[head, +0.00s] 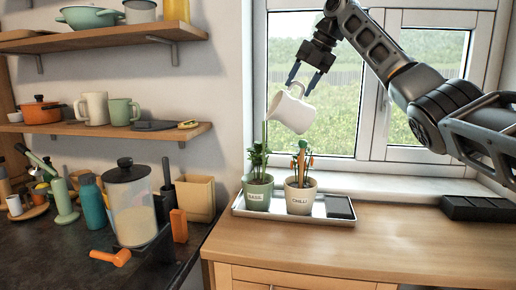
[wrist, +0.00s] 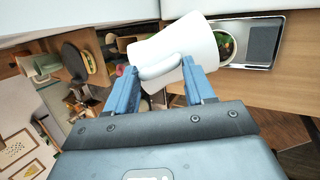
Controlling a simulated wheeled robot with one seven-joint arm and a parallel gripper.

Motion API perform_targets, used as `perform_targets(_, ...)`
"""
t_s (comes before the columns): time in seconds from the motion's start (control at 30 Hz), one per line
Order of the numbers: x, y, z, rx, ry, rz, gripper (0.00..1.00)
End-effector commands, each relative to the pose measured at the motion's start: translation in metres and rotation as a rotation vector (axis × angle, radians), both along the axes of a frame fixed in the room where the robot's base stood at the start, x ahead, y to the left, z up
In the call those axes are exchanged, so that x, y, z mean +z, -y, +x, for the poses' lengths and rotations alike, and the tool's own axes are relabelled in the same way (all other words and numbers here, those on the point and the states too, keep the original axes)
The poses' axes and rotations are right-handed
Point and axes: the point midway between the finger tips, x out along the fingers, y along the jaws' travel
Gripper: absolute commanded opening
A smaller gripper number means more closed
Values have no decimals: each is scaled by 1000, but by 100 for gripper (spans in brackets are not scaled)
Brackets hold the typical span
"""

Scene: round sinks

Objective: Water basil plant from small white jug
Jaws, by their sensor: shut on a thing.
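The small white jug (head: 291,112) hangs tilted in the air above the plants in the head view. My gripper (head: 304,78) is shut on its handle. In the wrist view the handle of the jug (wrist: 197,42) lies between the fingers of my gripper (wrist: 159,70). The basil plant (head: 258,160) stands upright in a green labelled pot (head: 257,196), below and left of the jug. A thin greenish vertical line shows between the jug's left side and the basil; I cannot tell if it is water or a stem. The jug's inside is hidden.
A chilli plant in a cream pot (head: 300,197) stands right of the basil, under the jug. Both share a metal tray (head: 240,212) with a dark square (head: 339,207). A window is close behind.

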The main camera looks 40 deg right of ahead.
Motion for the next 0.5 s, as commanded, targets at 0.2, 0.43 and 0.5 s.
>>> perform_targets(0.2, 1, -1, 1, 0, -5, -9, 6)
perform_targets(0.43, 1, -2, 1, 0, -11, -21, 6)
perform_targets(0.5, 1, -2, 2, -1, -15, -25, 6)
